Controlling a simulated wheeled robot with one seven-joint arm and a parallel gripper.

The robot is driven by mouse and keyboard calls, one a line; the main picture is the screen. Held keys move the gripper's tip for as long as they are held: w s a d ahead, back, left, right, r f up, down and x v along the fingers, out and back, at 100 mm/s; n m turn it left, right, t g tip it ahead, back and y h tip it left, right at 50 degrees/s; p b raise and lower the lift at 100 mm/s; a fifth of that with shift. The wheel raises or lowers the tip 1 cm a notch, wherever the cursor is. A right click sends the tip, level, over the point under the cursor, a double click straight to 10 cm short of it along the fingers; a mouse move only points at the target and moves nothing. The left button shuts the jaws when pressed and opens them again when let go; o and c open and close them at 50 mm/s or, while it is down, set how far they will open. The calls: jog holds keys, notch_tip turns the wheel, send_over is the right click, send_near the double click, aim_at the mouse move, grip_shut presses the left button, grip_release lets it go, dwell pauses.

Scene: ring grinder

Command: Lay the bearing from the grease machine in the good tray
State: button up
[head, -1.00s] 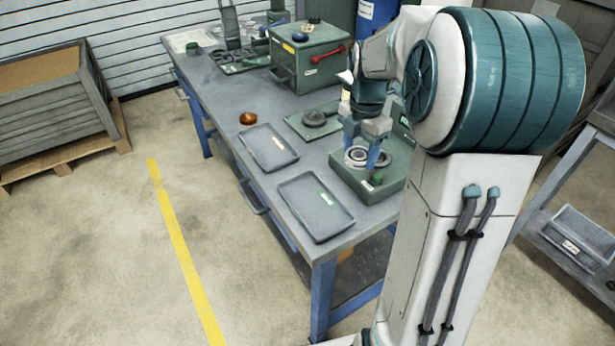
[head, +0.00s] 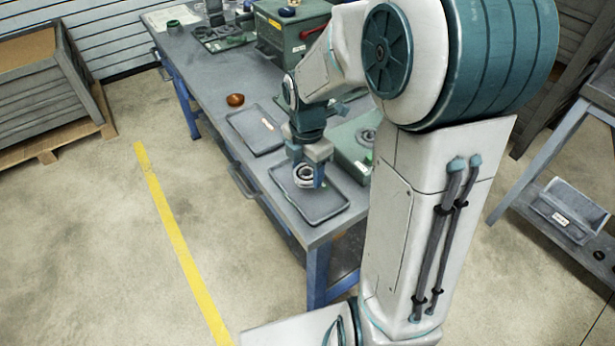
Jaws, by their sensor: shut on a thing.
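My gripper (head: 309,180) points down over the near tray (head: 322,211), shut on a ring-shaped metal bearing (head: 305,173). The bearing lies flat between the fingers, within the tray's outline; I cannot tell whether it touches the tray floor. This grey tray carried a green label in the earlier view; the gripper now hides it. The far tray (head: 247,128) has an orange-red label and looks otherwise empty. The green grease machine (head: 350,152) stands to the right of the near tray, partly behind my arm, with a round seat on top.
A brown-orange round object (head: 235,100) lies on the bench (head: 205,80) beyond the far tray. A green box with a red handle (head: 290,35) and several fixtures stand farther back. A wooden-based crate (head: 45,90) is at left.

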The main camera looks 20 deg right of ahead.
jog(key=shift+f, duration=1.8)
jog(key=shift+f, duration=0.1)
jog(key=o, duration=1.1)
jog(key=shift+o, duration=0.2)
notch_tip(320, 180, up, 12)
jog(key=m+t, duration=0.1)
jog(key=m, duration=1)
send_near(307, 179)
jog(key=s+r, duration=0.1)
jog(key=s, duration=0.3)
jog(key=s+m+t, duration=0.2)
jog(key=s+m, duration=0.5)
jog(key=m, duration=0.5)
jog(key=shift+d+f+p, duration=0.25)
jog(key=shift+d+p, duration=0.05)
jog(key=shift+d, duration=0.1)
